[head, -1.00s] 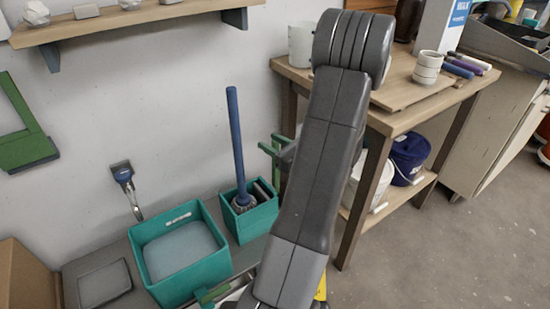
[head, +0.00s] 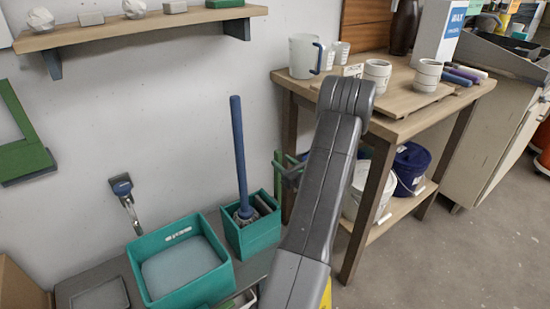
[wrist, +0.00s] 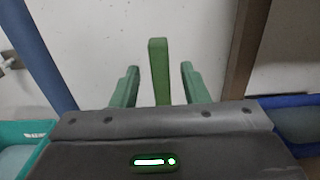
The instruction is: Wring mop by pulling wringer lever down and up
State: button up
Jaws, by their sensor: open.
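The mop (head: 240,150) stands with its blue handle up and its grey head in a small teal bucket (head: 254,240). Its handle also shows at the left of the wrist view (wrist: 38,52). Dark wringer parts (head: 264,204) sit beside the mop head. A green upright bar, seemingly the wringer lever (wrist: 159,85), stands between the two green fingers of my gripper (wrist: 160,72). The fingers are open on either side of it, with gaps showing. In the head view my gripper (head: 282,163) is right of the mop, partly hidden by my arm.
A larger teal tub (head: 180,265) is left of the mop bucket. A wooden table (head: 385,125) with mugs stands on the right. A white bucket (head: 357,200) and a blue bucket (head: 411,168) sit on its lower shelf. A wall shelf (head: 140,30) hangs upper left.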

aim_at(275, 156)
jog(key=x, duration=0.5)
jog(key=shift+w+a, duration=0.1)
jog(key=shift+w, duration=0.05)
grip_shut()
